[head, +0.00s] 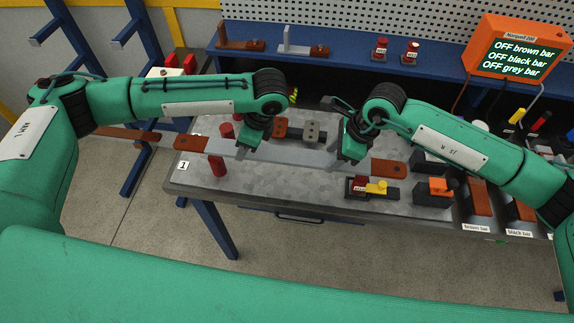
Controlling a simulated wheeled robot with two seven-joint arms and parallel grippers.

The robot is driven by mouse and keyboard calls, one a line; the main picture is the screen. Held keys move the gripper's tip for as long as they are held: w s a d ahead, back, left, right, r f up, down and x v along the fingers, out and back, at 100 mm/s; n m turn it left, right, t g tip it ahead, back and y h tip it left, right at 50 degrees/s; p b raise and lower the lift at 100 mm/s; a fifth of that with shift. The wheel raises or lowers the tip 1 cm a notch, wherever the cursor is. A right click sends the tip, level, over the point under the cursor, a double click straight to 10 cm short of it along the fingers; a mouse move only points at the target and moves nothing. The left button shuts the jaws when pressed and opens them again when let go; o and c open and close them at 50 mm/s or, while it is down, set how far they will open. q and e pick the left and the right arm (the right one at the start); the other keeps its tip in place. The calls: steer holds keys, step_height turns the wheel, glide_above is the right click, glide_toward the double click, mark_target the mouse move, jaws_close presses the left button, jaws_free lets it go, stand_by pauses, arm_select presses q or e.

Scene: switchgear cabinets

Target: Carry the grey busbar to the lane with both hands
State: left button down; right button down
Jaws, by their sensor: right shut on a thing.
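The grey busbar (300,154), a long bar with a grey middle and copper ends, lies crosswise over the left part of the grey worktable (290,190). Its right copper end (390,168) sticks out past my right gripper. My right gripper (350,152) points down and is shut on the bar right of its middle. My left gripper (247,146) points down at the bar left of its middle; its fingertips are partly hidden, so I cannot tell if it grips. Two lanes at the right carry "brown bar" (476,228) and "black bar" (519,233) labels; no grey lane label shows.
Red posts (217,166) stand near the bar's left end, beside a "1" tag (183,165). A red and yellow clamp (372,188) and an orange-topped block (437,190) stand right. A screen (517,52) reads OFF for all bars.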

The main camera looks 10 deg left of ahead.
arm_select(q)
steer(key=shift+f+b, duration=0.2)
steer(key=shift+b, duration=0.1)
arm_select(e)
steer(key=shift+f, duration=0.15)
